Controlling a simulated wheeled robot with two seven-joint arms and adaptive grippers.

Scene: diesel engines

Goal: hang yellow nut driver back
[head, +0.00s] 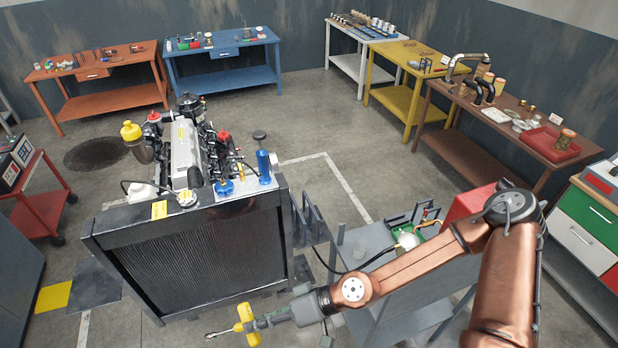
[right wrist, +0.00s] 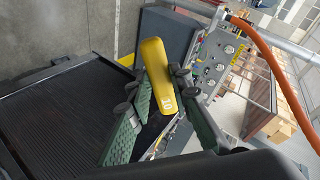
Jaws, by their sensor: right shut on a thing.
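The yellow nut driver (right wrist: 157,78) has a yellow handle marked "10" in the right wrist view. In the head view its yellow handle (head: 245,313) sits at the bottom centre, with a thin metal shaft pointing left. My right gripper (head: 257,322) is shut on the handle and holds it in front of the radiator's lower part. In the right wrist view the green-padded fingers lie on either side of the handle, and the shaft is hidden. My left gripper is not in view. I cannot make out the hanging place for the driver.
The black radiator (head: 200,262) with the engine (head: 190,155) behind it stands left of my right arm. A grey cart (head: 365,245) with small items stands behind that arm. Workbenches line the far walls, including a brown one (head: 520,140). Open floor lies beyond the cart.

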